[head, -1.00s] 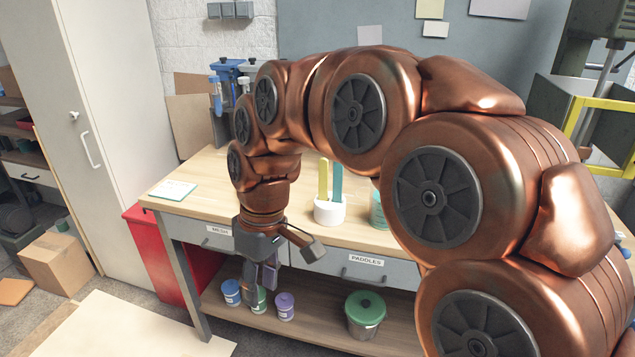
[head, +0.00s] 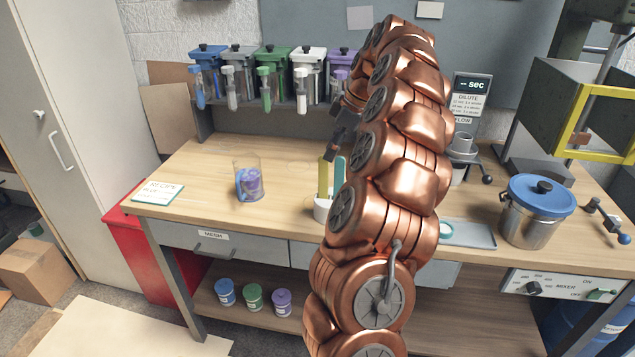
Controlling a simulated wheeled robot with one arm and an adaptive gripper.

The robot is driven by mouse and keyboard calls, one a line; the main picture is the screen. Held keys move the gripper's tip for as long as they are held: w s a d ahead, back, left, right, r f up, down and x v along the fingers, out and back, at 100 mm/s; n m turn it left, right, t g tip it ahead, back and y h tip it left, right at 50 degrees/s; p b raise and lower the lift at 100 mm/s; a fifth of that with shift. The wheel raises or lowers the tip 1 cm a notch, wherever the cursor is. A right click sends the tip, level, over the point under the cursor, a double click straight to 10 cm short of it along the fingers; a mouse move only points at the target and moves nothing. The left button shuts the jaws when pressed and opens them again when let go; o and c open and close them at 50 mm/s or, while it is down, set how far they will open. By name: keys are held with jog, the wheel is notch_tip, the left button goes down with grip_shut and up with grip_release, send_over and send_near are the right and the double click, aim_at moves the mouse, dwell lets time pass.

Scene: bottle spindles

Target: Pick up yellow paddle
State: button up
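The yellow paddle (head: 323,178) stands upright in a white holder (head: 321,211) on the workbench, left of my arm. A teal paddle (head: 339,174) stands beside it in the same holder. My arm covers the holder's right side. My dark gripper (head: 333,150) is above and close to the tops of the paddles, partly hidden behind my copper arm. Its fingers are small and dark in this view, so I cannot tell if they are open or touching the yellow paddle.
A clear beaker (head: 247,180) with blue and purple contents stands left of the holder. A recipe card (head: 158,192) lies at the bench's left end. Dispensers (head: 273,72) line the back. A blue-lidded pot (head: 537,212) stands right. The bench (head: 205,165) is clear around the beaker.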

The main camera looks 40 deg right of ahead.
aim_at(323, 171)
jog(key=shift+d+f, duration=0.35)
jog(key=shift+d, duration=0.2)
jog(key=shift+p+x, duration=1.65)
jog(key=shift+x, duration=2.15)
jog(key=shift+w, duration=0.1)
grip_shut()
